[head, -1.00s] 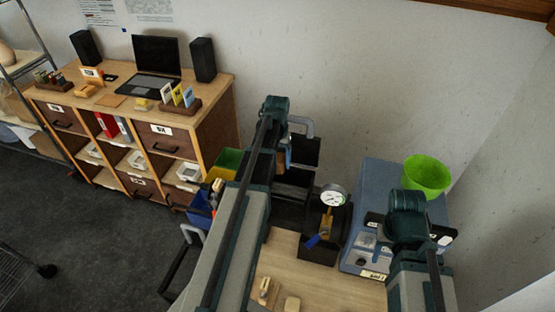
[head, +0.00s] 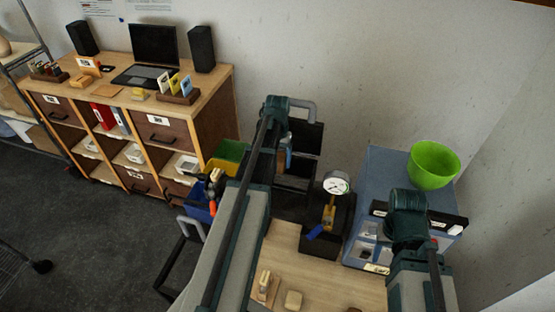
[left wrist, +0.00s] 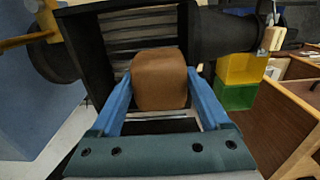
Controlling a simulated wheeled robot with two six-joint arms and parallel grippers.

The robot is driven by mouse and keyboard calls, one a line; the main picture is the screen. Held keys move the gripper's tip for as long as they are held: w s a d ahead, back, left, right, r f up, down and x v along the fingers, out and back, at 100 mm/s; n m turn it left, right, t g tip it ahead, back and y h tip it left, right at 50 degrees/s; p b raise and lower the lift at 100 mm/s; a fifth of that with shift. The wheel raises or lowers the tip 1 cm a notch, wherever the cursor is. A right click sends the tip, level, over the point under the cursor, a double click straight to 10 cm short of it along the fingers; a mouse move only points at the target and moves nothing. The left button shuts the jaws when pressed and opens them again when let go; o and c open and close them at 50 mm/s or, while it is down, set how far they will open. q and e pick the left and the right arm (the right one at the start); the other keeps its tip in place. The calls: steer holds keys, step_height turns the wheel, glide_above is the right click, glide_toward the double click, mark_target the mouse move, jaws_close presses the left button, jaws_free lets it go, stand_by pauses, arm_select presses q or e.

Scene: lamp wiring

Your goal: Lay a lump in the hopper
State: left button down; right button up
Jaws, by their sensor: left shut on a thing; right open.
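In the left wrist view a brown, rounded block-like lump (left wrist: 160,80) sits between the two blue fingers of my left gripper (left wrist: 160,95), which is shut on it. Directly behind the lump is a dark open box with slatted inner walls (left wrist: 100,45), which looks like the hopper. Whether the lump touches its inside I cannot tell. In the head view my left gripper (head: 286,155) is at the black box (head: 308,145), and the lump is mostly hidden. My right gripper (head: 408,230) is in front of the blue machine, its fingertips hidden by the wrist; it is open.
A blue machine (head: 385,170) with a green bowl (head: 433,165) on top stands at the right. A round gauge (head: 336,183) stands beside the black box. Green and blue bins (head: 199,205) are at the left.

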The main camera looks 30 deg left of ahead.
arm_select(q)
steer(key=shift+f+b, duration=1.25)
steer(key=shift+f, duration=0.1)
jaws_free()
steer(key=shift+r, duration=0.1)
step_height(320, 180, up, 14)
steer(key=p, duration=1.4)
